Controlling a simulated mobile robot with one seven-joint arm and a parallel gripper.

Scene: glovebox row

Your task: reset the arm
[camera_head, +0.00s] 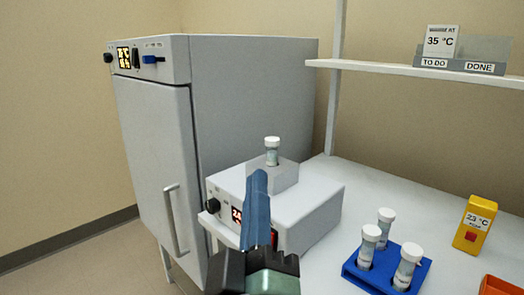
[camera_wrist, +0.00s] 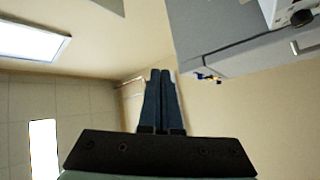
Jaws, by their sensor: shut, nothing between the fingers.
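My gripper (camera_head: 257,178) is in the lower middle of the head view, in front of the white heating block (camera_head: 318,208) and hiding part of its front. Its blue fingers are together with nothing between them. The fingers also show shut in the wrist view (camera_wrist: 160,75), pointing toward the wall and ceiling. A capped vial (camera_head: 272,150) stands upright in the block's top, just beyond the fingertips in the picture. I cannot tell how far apart they are.
A grey cabinet (camera_head: 255,100) with a door handle stands at the left. A blue rack (camera_head: 416,277) with three capped vials, a yellow thermometer (camera_head: 474,225) and an orange tray (camera_head: 498,287) are on the white bench (camera_head: 365,190). A shelf (camera_head: 390,69) holds a card holder (camera_head: 462,62).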

